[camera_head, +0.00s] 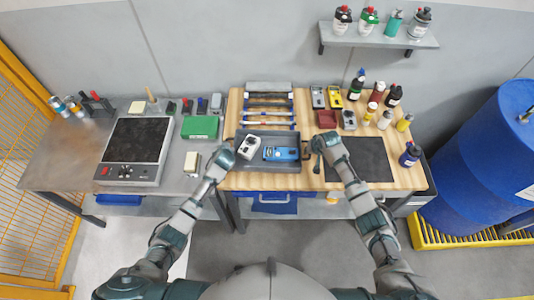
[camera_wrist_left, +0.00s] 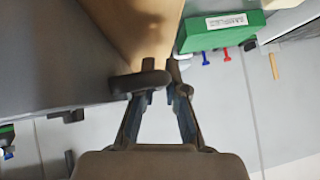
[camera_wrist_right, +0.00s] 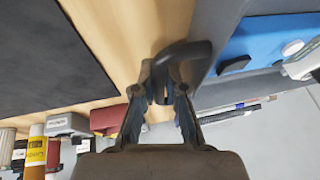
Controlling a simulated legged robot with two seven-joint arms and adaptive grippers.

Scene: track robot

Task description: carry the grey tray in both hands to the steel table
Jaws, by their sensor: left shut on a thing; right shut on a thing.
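The grey tray (camera_head: 269,167) sits at the front left part of the wooden workbench (camera_head: 232,181). It holds a white device (camera_head: 249,146) and a blue device (camera_head: 281,154). My left gripper (camera_head: 228,158) is shut on the tray's left handle, a dark loop that shows in the left wrist view (camera_wrist_left: 140,82). My right gripper (camera_head: 318,147) is shut on the tray's right handle, which shows in the right wrist view (camera_wrist_right: 183,52). The steel table (camera_head: 66,165) stands to the left of the workbench. I cannot tell whether the tray touches the bench top.
On the steel table are a hotplate (camera_head: 137,142), a green box (camera_head: 200,127) and a pale block (camera_head: 192,163). A dark mat (camera_head: 369,158) and several bottles are at the bench's right. A blue drum (camera_head: 497,150) stands at right, a yellow fence (camera_head: 30,130) at left.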

